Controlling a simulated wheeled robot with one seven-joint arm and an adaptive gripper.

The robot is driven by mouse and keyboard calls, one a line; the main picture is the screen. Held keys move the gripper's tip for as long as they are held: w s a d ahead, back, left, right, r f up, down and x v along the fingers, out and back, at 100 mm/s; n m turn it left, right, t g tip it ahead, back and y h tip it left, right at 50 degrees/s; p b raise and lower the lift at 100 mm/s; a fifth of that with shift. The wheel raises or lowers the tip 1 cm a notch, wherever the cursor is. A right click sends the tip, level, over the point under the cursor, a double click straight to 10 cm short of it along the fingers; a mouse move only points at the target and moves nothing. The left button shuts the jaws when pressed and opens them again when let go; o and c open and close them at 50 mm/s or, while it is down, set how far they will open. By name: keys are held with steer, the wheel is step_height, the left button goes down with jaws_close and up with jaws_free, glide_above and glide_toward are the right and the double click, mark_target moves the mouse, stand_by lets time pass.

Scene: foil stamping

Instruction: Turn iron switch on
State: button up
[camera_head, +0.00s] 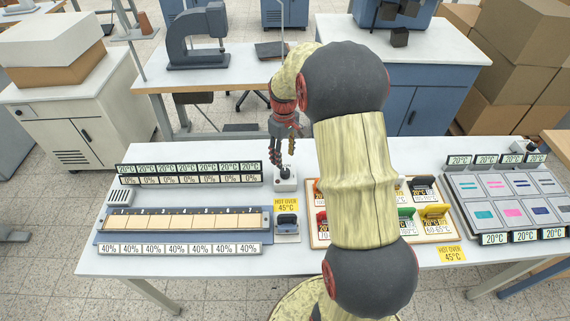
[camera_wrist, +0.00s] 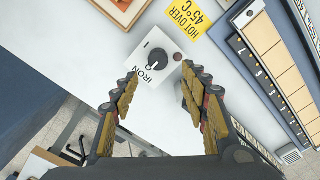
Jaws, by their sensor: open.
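The iron switch (camera_head: 286,185) is a small white box near the back edge of the white table. In the wrist view the box (camera_wrist: 140,78) carries the label IRON, an "I" mark, a round black knob (camera_wrist: 157,59) and a dark, unlit-looking lamp (camera_wrist: 178,57). Where the knob points is too small to tell. My gripper (camera_head: 280,152) points down just above the switch. In the wrist view its open fingers (camera_wrist: 160,72) stand either side of the knob's near side, with nothing between them. I cannot tell whether they touch the box.
A small grey tool on a stand (camera_head: 288,229) sits in front of the switch, with a yellow HOT OVER 45°C sign (camera_head: 286,204) between. The long numbered strip (camera_head: 180,222) lies left. A wooden-framed tray (camera_head: 312,232) lies right, partly behind my arm, and a swatch plate (camera_head: 510,203) further right.

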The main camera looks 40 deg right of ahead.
mark_target(285, 171)
steer(key=shift+s+d+f, duration=0.1)
steer(key=shift+d+f, duration=0.15)
steer(key=shift+f, duration=0.15)
step_height(285, 171, down, 8)
steer(key=shift+a+r+b, duration=0.1)
steer(key=shift+r+b, duration=0.15)
steer(key=shift+b, duration=0.35)
steer(key=shift+c, duration=1.1)
steer(key=c, duration=0.9)
